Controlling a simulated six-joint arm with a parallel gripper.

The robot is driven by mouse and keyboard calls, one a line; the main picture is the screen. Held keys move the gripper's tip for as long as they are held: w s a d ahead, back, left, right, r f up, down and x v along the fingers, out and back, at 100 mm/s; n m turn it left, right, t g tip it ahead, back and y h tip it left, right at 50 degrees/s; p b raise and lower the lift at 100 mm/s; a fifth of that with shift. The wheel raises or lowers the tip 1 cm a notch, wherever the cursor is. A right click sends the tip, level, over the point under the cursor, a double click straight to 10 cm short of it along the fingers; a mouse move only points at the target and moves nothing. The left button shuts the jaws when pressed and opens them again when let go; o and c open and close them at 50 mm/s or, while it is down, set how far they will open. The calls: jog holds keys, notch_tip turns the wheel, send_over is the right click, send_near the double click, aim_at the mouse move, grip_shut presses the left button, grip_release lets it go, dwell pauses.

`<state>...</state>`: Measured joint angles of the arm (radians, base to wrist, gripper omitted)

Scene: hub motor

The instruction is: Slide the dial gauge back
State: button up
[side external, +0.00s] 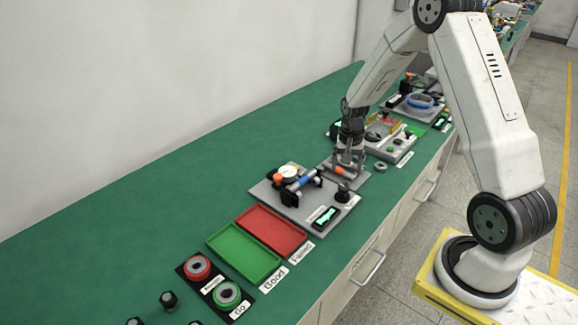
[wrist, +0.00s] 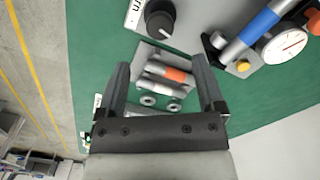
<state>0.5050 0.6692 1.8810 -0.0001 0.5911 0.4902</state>
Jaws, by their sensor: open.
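The dial gauge (side external: 289,171) has a round white face and sits on a grey test fixture (side external: 290,205) on the green bench. In the wrist view its white face (wrist: 286,46) shows at the upper right, beside a silver shaft with a blue band (wrist: 262,22). In the side view the blue-banded shaft (side external: 304,182) lies across black supports in front of the gauge. My gripper (side external: 347,171) is open, pointing down over a small grey plate right of the fixture. In the wrist view, silver parts, one with an orange band (wrist: 178,75), show between my open fingers (wrist: 161,66). The gauge is outside the fingers.
A black knob (side external: 342,194) stands on the fixture's right side, near a lit display (side external: 325,216). Red (side external: 270,231) and green (side external: 243,254) trays and two round buttons lie left of the fixture. More equipment stands behind my gripper. The bench behind the fixture is clear.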

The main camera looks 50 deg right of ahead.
jog(key=shift+c, duration=0.5)
jog(key=shift+w+a+m, duration=0.2)
jog(key=shift+w+m, duration=0.1)
jog(key=shift+w, duration=0.25)
jog(key=w+a+m, duration=0.4)
jog(key=w+m, duration=0.1)
jog(key=w, duration=0.4)
jog(key=r+m, duration=0.2)
jog(key=m, duration=0.3)
send_over(278, 176)
jog(key=d, duration=0.1)
jog(key=shift+s+f, duration=0.15)
jog(key=shift+s, duration=0.25)
jog(key=shift+w+a+m, duration=0.3)
jog(key=shift+w+a, duration=0.15)
jog(key=shift+a, duration=0.05)
jog(key=shift+f, duration=3.8)
